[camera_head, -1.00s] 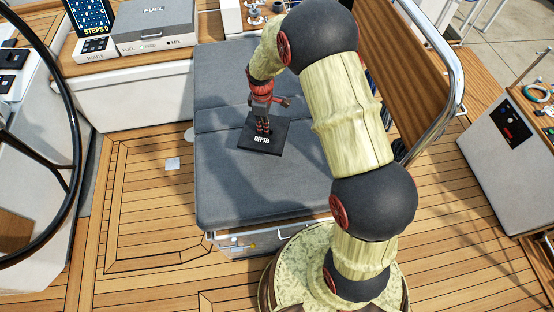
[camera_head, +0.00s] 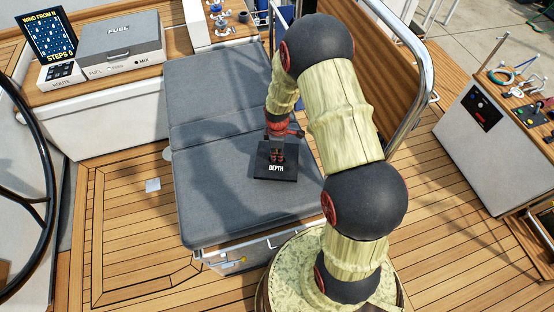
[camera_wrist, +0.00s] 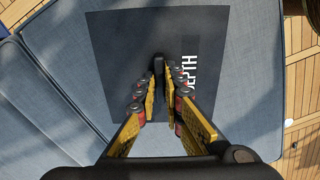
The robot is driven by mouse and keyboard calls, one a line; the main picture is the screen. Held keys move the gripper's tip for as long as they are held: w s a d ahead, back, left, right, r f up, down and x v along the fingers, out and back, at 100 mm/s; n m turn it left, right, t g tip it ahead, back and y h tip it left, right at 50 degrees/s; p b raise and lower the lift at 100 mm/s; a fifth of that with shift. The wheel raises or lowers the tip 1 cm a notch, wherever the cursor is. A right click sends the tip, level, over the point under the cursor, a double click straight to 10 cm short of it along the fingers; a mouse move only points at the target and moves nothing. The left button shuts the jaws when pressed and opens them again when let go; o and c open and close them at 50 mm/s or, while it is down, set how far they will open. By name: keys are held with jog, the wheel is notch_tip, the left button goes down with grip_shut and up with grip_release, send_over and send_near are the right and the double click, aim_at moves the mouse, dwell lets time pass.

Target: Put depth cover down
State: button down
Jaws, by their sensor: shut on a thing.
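The depth cover (camera_head: 264,172) is a flat dark square plate with white "DEPTH" lettering, over the grey seat cushion (camera_head: 218,214). In the wrist view the cover (camera_wrist: 115,60) fills the upper middle, with the cushion (camera_wrist: 50,110) around it. My gripper (camera_head: 277,157) is over the middle of the cover. Its fingers (camera_wrist: 160,88) are shut on a small dark upright handle at the cover's centre. Whether the cover rests on the cushion or hangs just above it, I cannot tell.
A grey FUEL box (camera_head: 120,42) and a ROUTE screen (camera_head: 52,38) stand at the back left. A black steering wheel (camera_head: 42,190) is at the left. A white console (camera_head: 485,120) stands at the right. Much of the cushion is bare.

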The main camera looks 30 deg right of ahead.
jog(key=shift+f, duration=1.35)
jog(key=shift+f+b, duration=0.15)
jog(key=shift+b, duration=0.2)
jog(key=c, duration=1.9)
grip_release()
